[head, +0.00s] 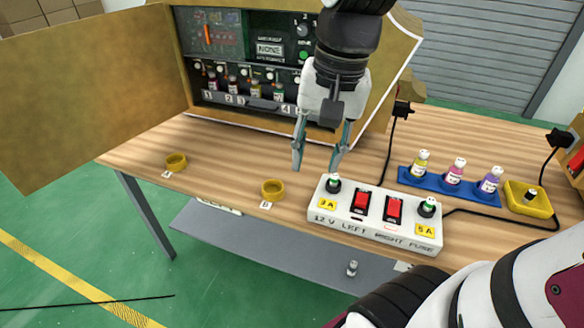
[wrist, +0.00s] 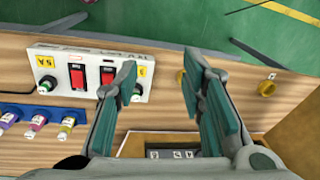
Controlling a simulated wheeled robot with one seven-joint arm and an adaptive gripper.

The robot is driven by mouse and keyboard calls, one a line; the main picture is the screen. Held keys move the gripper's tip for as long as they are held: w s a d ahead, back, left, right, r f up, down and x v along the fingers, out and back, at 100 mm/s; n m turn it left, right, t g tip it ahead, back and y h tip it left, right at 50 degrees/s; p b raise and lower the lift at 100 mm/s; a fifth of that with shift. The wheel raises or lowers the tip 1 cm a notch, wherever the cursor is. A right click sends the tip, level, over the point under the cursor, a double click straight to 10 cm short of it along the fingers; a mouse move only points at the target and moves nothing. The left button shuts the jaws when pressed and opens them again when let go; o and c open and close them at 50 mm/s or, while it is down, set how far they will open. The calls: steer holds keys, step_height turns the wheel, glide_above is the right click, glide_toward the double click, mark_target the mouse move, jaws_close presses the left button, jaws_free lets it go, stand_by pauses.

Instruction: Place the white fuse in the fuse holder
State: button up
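The fuse box (head: 375,232) is white, with two red switches and labels 3A and 5A; it also shows in the wrist view (wrist: 90,55). A green-topped fuse holder (head: 333,184) stands by the 3A label and another (head: 427,207) by the 5A label. A small white-and-dark piece (head: 530,196), perhaps a fuse, is in the yellow tray (head: 520,208). Another small pale piece (head: 352,268) is on the lower shelf; I cannot tell which is the white fuse. My gripper (head: 320,160) is open and empty above the table, behind the box's 3A end.
The vending cabinet (head: 160,50) stands open at the back. A blue rack (head: 450,187) holds three bottles right of my gripper. Black cables run across the table at right. The lower shelf (head: 260,250) is below.

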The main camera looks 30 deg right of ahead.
steer(key=s+a+n, duration=0.2)
steer(key=s+n, duration=0.2)
steer(key=s, duration=0.2)
steer(key=s+a+n+h, duration=0.1)
steer(key=s+a+n, duration=0.2)
steer(key=s, duration=0.3)
steer(key=shift+a+n+t, duration=0.3)
steer(key=shift+n+t, duration=0.1)
steer(key=shift+n, duration=0.2)
steer(key=shift+f, duration=0.1)
step_height(320, 180, up, 13)
steer(key=t+p, duration=0.2)
steer(key=p, duration=0.9)
steer(key=shift+w+d, duration=0.15)
steer(key=shift+d, duration=0.05)
